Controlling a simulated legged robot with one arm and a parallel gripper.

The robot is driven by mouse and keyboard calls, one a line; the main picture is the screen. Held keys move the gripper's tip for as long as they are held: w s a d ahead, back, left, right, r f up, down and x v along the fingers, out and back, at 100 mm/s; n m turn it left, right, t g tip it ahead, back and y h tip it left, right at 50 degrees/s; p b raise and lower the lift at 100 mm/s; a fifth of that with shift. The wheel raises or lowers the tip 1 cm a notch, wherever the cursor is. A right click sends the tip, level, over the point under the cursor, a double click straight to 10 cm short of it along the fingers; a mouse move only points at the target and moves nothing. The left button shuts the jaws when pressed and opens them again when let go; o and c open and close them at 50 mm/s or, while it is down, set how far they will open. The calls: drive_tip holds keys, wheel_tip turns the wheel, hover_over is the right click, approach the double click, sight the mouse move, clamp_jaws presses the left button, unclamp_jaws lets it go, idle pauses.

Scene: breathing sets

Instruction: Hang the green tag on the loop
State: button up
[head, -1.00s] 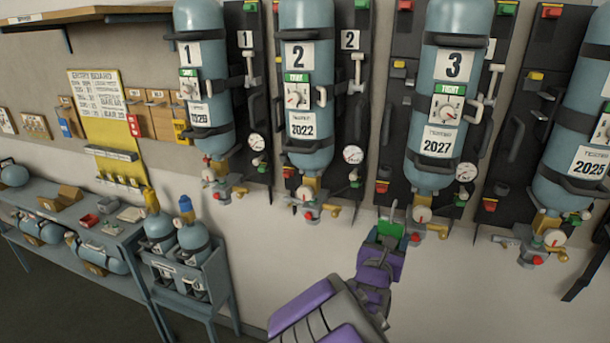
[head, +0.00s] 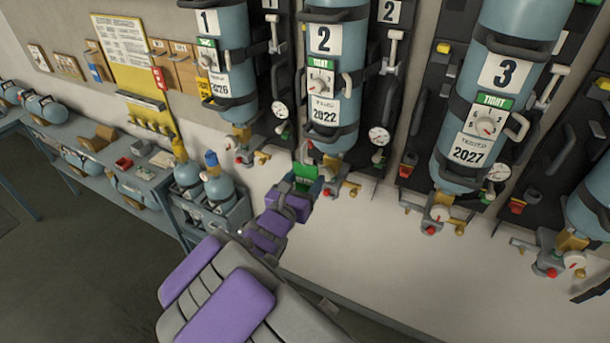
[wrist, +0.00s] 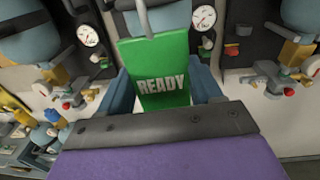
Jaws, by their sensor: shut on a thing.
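In the wrist view the tag (wrist: 160,72) faces me, reads READY and stands upright between the blue-grey fingers. A grey hook (wrist: 145,18) rises from its top edge and runs out of the picture. The valve fittings are behind the tag; I cannot tell whether the hook touches anything. I cannot make out which part is the loop.
Cylinder 1 (head: 221,60) hangs to the left and cylinder 3 (head: 500,90) to the right, with gauges and valves projecting below. A bench (head: 90,150) and a rack (head: 205,207) with small cylinders stand at lower left. The pale wall below the sets is bare.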

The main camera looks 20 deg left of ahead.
drive_tip(key=shift+w+a+f, duration=0.15)
drive_tip(key=shift+w+a, duration=0.1)
drive_tip(key=shift+w, duration=0.4)
drive_tip(key=shift+w+a+f, duration=0.15)
drive_tip(key=shift+w+a, duration=0.55)
drive_tip(key=shift+w, duration=0.2)
drive_tip(key=w, duration=0.2)
drive_tip(key=w+d+p, duration=0.1)
drive_tip(key=w, duration=0.2)
drive_tip(key=shift+w, duration=0.2)
drive_tip(key=shift+a+f+b, duration=0.1)
drive_tip(key=shift+f+b, duration=0.2)
drive_tip(key=shift+f, duration=0.2)
drive_tip(key=shift+c, duration=0.5)
drive_tip(key=shift+d+f, duration=0.25)
drive_tip(key=shift+d, duration=0.25)
